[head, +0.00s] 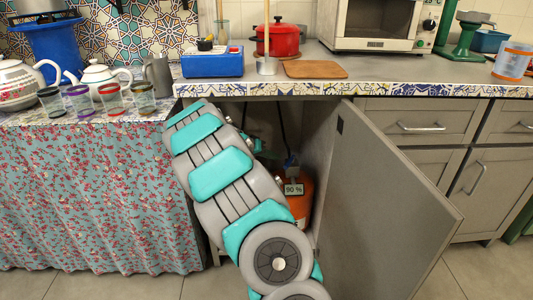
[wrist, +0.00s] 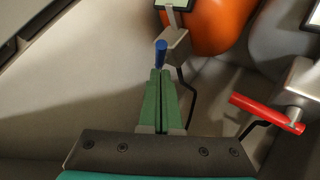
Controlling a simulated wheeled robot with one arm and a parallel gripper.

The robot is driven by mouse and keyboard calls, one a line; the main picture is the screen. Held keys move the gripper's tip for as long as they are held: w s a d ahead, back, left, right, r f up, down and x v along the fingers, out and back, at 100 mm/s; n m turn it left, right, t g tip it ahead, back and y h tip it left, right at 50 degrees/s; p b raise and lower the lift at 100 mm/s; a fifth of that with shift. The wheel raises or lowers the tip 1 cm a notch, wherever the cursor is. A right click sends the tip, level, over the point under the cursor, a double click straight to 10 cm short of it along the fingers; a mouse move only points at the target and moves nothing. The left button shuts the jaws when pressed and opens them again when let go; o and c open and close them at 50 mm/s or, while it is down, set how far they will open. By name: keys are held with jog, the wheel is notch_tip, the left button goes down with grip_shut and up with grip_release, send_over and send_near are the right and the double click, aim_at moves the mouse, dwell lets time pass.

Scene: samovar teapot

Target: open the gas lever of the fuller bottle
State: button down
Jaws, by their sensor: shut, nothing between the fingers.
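An orange gas bottle (head: 304,207) with a "90 %" label (head: 293,189) stands in the open cabinet, partly hidden by my arm. In the wrist view the orange bottle (wrist: 222,28) is at the top. A blue lever (wrist: 160,52) sits by a grey valve block (wrist: 176,45) near it. My gripper (wrist: 161,74) has its green fingers shut and empty, with the tips right at the lower end of the blue lever; whether they touch it I cannot tell. A red lever (wrist: 266,112) is on another valve at the right. My gripper is hidden in the head view.
A grey rounded body, apparently another bottle (wrist: 284,35), is at the upper right of the wrist view. Black hoses run below the valves. The open cabinet door (head: 385,210) stands right of my arm; a flowered curtain (head: 95,200) hangs at left.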

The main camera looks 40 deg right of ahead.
aim_at(290, 162)
jog(key=shift+x, duration=2.05)
jog(key=shift+s, duration=0.1)
jog(key=shift+s+n+t+b, duration=0.2)
jog(key=shift+n+t+b, duration=0.2)
jog(key=shift+b, duration=0.25)
jog(key=shift+s+n+t+b, duration=0.15)
jog(key=shift+n+t+b, duration=0.15)
jog(key=shift+b, duration=0.3)
jog(key=shift+s+d+f+n+t+b, duration=0.1)
jog(key=shift+s+n+t+b, duration=0.3)
jog(key=shift+b, duration=0.3)
jog(key=n+t+b, duration=0.1)
jog(key=s+n+t+b, duration=0.1)
jog(key=shift+s+d+b, duration=0.1)
jog(key=shift+d+b, duration=0.2)
jog(key=shift+b, duration=0.1)
jog(key=shift+s+d+b, duration=0.1)
jog(key=shift+s+b, duration=0.05)
jog(key=shift+b, duration=0.2)
jog(key=shift+s+d, duration=0.1)
jog(key=shift+s, duration=0.1)
